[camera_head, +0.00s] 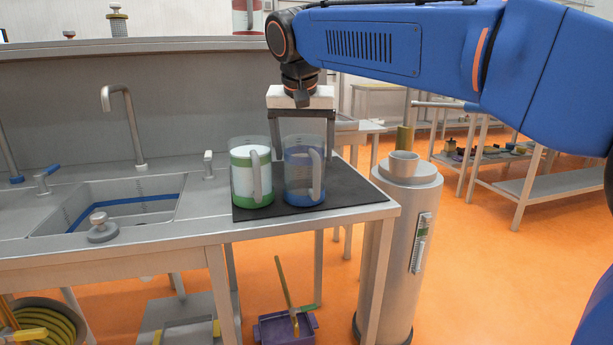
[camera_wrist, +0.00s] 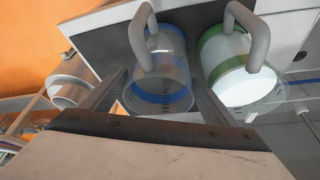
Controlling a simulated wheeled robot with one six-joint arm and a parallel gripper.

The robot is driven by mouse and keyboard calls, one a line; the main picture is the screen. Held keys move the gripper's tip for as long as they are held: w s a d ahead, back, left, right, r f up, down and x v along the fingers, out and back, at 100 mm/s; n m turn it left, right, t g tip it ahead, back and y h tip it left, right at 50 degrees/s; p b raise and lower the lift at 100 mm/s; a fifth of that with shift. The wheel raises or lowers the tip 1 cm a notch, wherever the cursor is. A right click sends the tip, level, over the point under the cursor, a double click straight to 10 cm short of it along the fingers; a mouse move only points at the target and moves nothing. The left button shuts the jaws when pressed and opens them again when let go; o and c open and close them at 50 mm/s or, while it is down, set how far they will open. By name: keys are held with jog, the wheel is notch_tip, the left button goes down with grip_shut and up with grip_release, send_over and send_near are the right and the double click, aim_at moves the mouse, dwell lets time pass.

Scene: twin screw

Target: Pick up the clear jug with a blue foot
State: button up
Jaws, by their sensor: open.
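The clear jug with a blue foot (camera_head: 296,179) stands upright on a dark mat (camera_head: 345,188) at the counter's right end, its handle facing the head camera. It looks empty. My gripper (camera_head: 302,152) is open and points down over this jug, one finger toward each side of its upper part. In the wrist view the blue-footed jug (camera_wrist: 172,72) shows between the fingers. I cannot tell whether either finger touches it.
A jug with green bands (camera_head: 241,180) and white contents stands close at the left; it also shows in the wrist view (camera_wrist: 240,82). A sink (camera_head: 130,205) with a tap (camera_head: 130,120) lies further left. A grey cylinder (camera_head: 400,230) stands right of the counter.

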jog(key=shift+x, duration=1.2)
jog(key=c, duration=0.9)
jog(key=shift+r, duration=0.1)
